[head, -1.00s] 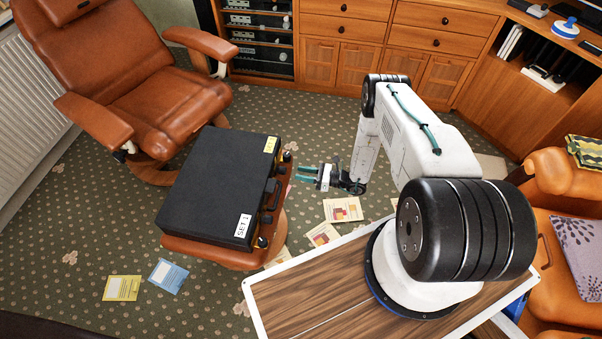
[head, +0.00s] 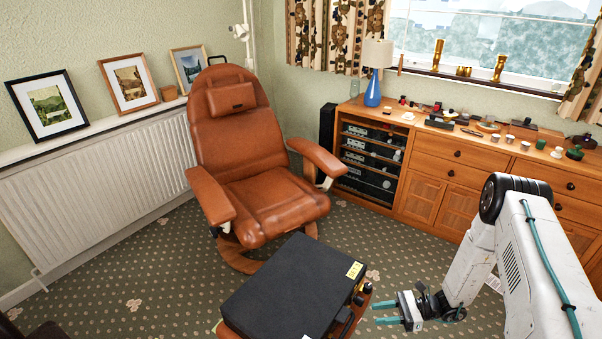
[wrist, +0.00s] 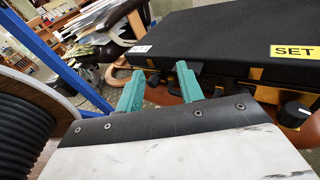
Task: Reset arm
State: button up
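My gripper (head: 379,313) points left in the head view, just right of the black case. Its two teal fingers are apart with nothing between them. The fingers also show in the wrist view (wrist: 160,86), spread and empty. The black case (head: 285,285) lies flat and closed on a brown leather stool (head: 228,329), cut off by the bottom edge of the head view. In the wrist view the case (wrist: 225,45) fills the upper right, with a yellow SET label, latches and handle facing me. My gripper looks apart from the case.
A brown leather recliner (head: 262,190) stands behind the case, beside a white radiator (head: 100,185). A long wooden cabinet (head: 440,175) with a blue lamp (head: 373,92) and many small items lines the back. Patterned carpet (head: 130,285) is open at left.

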jog(key=s+r+n+g+h, duration=0.2)
jog(key=r+n+h, duration=0.15)
jog(key=r, duration=0.65)
jog(key=s+d+r+n+g+h, duration=0.1)
jog(key=s+r+n+g+h, duration=0.3)
jog(key=r, duration=0.7)
jog(key=s+r+n+g+h, duration=0.1)
jog(key=r+n, duration=0.4)
jog(key=r, duration=0.5)
jog(key=s+r+n+t+h, duration=0.7)
jog(key=s+r, duration=1.1)
jog(key=r, duration=0.3)
jog(key=shift+d+t+h, duration=0.3)
jog(key=shift+t+h, duration=0.15)
jog(key=shift+t, duration=0.25)
